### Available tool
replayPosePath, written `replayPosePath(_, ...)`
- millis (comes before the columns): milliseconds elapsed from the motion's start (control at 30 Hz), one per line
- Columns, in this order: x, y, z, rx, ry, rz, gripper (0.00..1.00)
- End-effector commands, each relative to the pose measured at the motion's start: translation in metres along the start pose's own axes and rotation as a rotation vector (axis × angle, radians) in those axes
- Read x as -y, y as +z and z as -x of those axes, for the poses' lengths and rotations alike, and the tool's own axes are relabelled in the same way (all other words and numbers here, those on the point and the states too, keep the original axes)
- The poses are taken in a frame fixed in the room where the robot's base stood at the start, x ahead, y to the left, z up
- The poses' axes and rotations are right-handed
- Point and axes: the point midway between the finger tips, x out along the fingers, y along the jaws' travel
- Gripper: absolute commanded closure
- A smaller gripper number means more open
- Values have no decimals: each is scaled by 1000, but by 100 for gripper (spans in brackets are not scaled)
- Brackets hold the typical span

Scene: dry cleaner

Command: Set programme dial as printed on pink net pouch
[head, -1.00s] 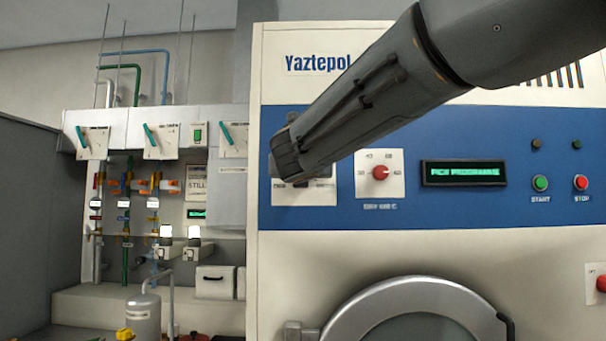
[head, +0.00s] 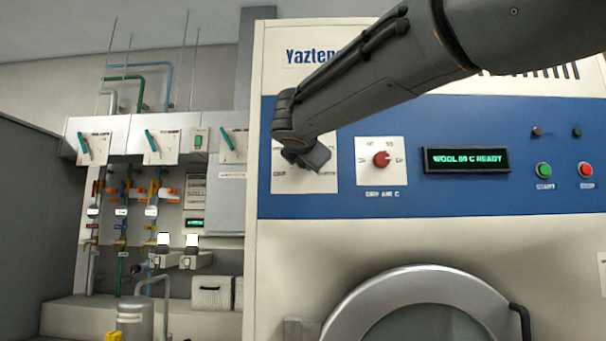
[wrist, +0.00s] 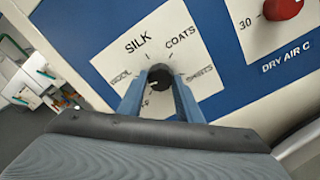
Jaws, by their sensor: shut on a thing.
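The programme dial (wrist: 160,72) is a dark round knob on a white plate, with SILK and COATS printed above it. A partly hidden label at left looks like WOOL; the label at right is hard to read. My gripper (wrist: 158,85) is shut on the dial, a blue finger on each side. A white mark shows on the knob's lower left. In the head view my gripper (head: 306,156) hides the dial. The display (head: 467,159) reads WOOL, a temperature that looks like 60 C, and READY. The pink net pouch is not in view.
The red DRY AIR C knob (head: 381,160) is just right of the dial plate. Further right are the green START button (head: 544,170) and red STOP button (head: 585,170). The round door (head: 350,300) is below. Pipes and valves stand at left.

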Motion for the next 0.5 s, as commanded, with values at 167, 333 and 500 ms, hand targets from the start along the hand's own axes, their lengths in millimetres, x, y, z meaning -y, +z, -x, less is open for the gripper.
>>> replayPosePath(167,2,-2,-1,1,0,-133,91)
replayPosePath(333,1,-2,-1,0,0,-230,91)
replayPosePath(500,0,-1,0,-1,0,-291,91)
